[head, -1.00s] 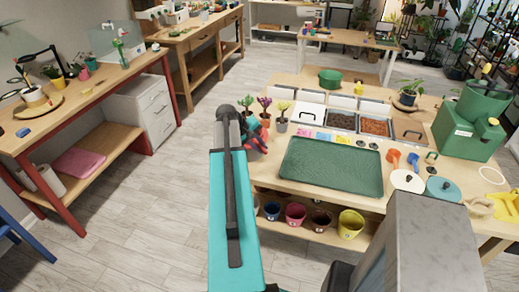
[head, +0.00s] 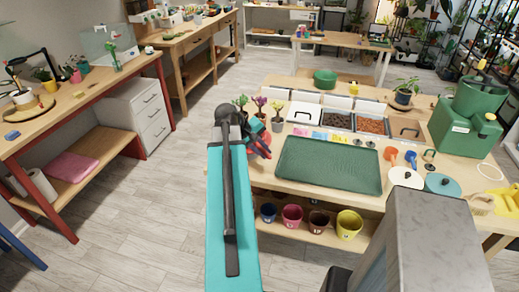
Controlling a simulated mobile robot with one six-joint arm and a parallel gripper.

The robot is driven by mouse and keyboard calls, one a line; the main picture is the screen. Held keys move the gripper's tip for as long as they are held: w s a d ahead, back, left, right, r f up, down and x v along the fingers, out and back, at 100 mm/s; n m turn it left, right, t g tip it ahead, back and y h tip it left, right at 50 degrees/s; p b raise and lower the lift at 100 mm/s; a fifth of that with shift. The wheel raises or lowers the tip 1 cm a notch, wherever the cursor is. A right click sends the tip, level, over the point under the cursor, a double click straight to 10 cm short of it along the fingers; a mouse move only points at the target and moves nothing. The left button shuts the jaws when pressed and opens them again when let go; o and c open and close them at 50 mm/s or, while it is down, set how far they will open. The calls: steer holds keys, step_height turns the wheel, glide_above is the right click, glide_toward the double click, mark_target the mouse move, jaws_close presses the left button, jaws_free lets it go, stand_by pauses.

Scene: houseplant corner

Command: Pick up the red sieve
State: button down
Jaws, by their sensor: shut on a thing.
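My arm reaches forward over the near left part of the potting table. My gripper (head: 260,145) is at its far end, beside the left edge of the green tray, and looks small and partly hidden by my arm. It is shut on the red sieve (head: 257,162), of which only a small red part shows just below the jaws at the table's left end. The rest of the sieve is hidden behind my arm, so I cannot tell whether it touches the table.
The green tray (head: 328,165) lies right of my gripper. Small potted plants (head: 277,118) stand just behind it. Bins of soil (head: 338,120) and a green machine (head: 468,125) are farther right. Coloured pots (head: 292,216) stand on the shelf below. The floor at left is clear.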

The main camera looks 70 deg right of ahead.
mark_target(270, 158)
steer(key=s+a+b, duration=0.2)
steer(key=s+a, duration=0.1)
steer(key=a, duration=0.1)
steer(key=shift+s+b, duration=0.25)
steer(key=shift+b, duration=0.05)
steer(key=shift+s+r+b, duration=0.1)
steer(key=shift+s+b, duration=0.05)
steer(key=shift+b, duration=0.8)
steer(key=b, duration=0.6)
steer(key=shift+s+a+b, duration=0.3)
steer(key=shift+s+b, duration=0.05)
steer(key=shift+b, duration=0.05)
steer(key=a+b, duration=0.1)
steer(key=b, duration=0.3)
steer(key=shift+s+r+b, duration=0.1)
steer(key=shift+s+b, duration=0.2)
steer(key=shift+s, duration=0.05)
steer(key=shift+s+a+r+b, duration=0.15)
steer(key=shift+a+r+b, duration=0.05)
steer(key=shift+b, duration=0.35)
steer(key=c, duration=2.5)
jaws_free()
jaws_close()
